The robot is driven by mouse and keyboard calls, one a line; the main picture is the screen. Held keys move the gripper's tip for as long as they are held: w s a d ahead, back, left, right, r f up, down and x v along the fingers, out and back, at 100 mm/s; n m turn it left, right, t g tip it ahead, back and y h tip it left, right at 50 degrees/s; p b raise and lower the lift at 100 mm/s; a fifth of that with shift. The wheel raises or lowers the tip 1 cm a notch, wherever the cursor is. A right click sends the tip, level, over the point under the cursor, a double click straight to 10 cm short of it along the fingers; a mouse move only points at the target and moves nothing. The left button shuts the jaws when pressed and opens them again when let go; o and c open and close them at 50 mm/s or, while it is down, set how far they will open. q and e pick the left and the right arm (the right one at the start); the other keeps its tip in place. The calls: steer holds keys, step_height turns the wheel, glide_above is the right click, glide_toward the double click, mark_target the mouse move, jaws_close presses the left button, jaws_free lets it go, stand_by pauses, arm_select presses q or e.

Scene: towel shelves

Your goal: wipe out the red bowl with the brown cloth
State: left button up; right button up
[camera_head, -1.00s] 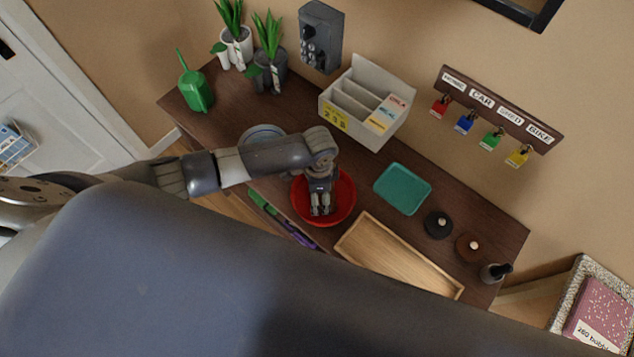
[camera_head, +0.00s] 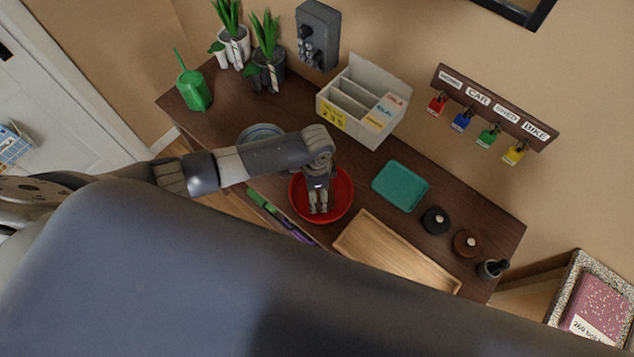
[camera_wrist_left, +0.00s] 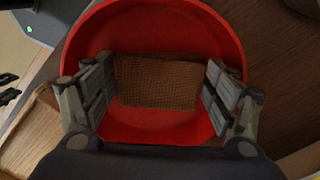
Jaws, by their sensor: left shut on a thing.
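The red bowl (camera_head: 341,199) stands on the dark wooden table. It also fills much of the left wrist view (camera_wrist_left: 207,42). My left gripper (camera_head: 318,210) reaches down into the bowl from above. In the left wrist view its two fingers (camera_wrist_left: 158,88) are spread wide, with the brown cloth (camera_wrist_left: 158,82) spanning between them. The cloth is inside the bowl's outline; whether it touches the bowl's floor I cannot tell. In the head view the cloth is hidden. My right gripper is in neither view.
A wooden tray (camera_head: 352,241) and a teal tray (camera_head: 400,187) lie to the right of the bowl. A blue-rimmed dish (camera_head: 262,130) sits behind my left arm.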

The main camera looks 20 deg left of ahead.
arm_select(q)
steer(key=shift+w+a+f, duration=0.1)
steer(key=shift+w+a, duration=0.1)
steer(key=shift+a, duration=0.35)
steer(key=shift+w+a+f, duration=0.1)
steer(key=shift+w+a, duration=0.05)
steer(key=shift+a, duration=0.35)
steer(key=shift+s+d+r+p, duration=0.1)
steer(key=shift+s+d+p, duration=0.15)
steer(key=shift+d, duration=0.3)
steer(key=shift+s+d+p, duration=0.15)
steer(key=shift+s+d, duration=0.15)
steer(key=shift+d, duration=0.2)
steer(key=shift+w+a+r, duration=0.1)
steer(key=shift+w+a, duration=0.35)
steer(key=shift+a, duration=0.35)
steer(key=shift+w+a, duration=0.15)
steer(key=shift+a, duration=0.15)
steer(key=shift+d+r, duration=0.1)
steer(key=shift+r, duration=3)
